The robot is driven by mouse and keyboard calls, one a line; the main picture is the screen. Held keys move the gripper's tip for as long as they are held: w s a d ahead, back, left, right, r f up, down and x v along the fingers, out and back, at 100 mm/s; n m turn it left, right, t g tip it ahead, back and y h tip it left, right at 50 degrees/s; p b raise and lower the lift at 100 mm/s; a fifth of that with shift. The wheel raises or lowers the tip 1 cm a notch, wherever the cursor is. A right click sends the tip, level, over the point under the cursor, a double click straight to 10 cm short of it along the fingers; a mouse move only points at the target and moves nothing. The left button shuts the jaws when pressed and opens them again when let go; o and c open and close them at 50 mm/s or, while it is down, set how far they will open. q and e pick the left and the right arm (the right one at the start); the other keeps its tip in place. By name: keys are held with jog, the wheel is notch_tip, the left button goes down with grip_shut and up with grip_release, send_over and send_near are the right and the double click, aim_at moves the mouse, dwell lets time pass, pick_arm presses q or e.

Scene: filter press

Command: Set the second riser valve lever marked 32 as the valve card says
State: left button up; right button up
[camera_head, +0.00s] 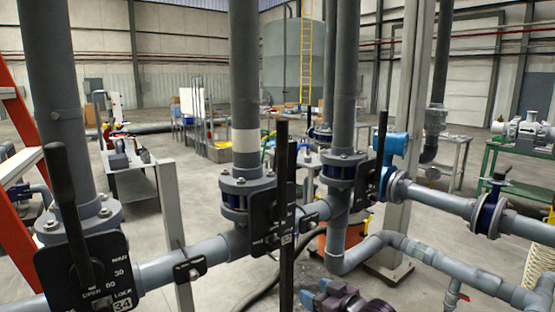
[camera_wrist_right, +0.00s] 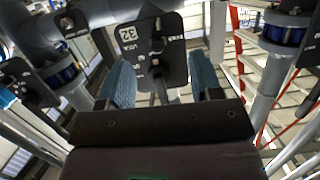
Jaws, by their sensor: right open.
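The second riser's lever (camera_head: 282,148) is a black bar standing roughly upright in front of the middle grey riser. Its black plate (camera_head: 260,228) is at the pipe joint, partly covered by a dark vertical bar. In the right wrist view the plate marked 32 (camera_wrist_right: 128,48) appears upside down, straight ahead. My right gripper (camera_head: 314,292) is open, low and to the right of the plate. In the wrist view its blue-padded fingers (camera_wrist_right: 161,82) stand apart, with a dark bar showing between them; whether it lies between the pads or beyond is unclear. I do not see the valve card.
A lever with plate 34 (camera_head: 92,272) stands at the left, and another black lever (camera_head: 381,140) at the right. Grey pipes (camera_head: 430,258) cross low at the right. An orange ladder (camera_head: 14,215) stands at the far left.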

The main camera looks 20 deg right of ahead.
jog(key=w+r+n+y+p, duration=0.1)
jog(key=w+r, duration=0.3)
jog(key=r, duration=0.4)
jog(key=w+r, duration=0.3)
jog(key=r, duration=0.6)
jog(key=t+y+p, duration=0.2)
send_near(287, 133)
jog(key=x, duration=0.4)
jog(key=shift+n, duration=0.4)
jog(key=x, duration=0.8)
jog(key=shift+w+a, duration=0.35)
jog(key=shift+w, duration=0.2)
grip_shut()
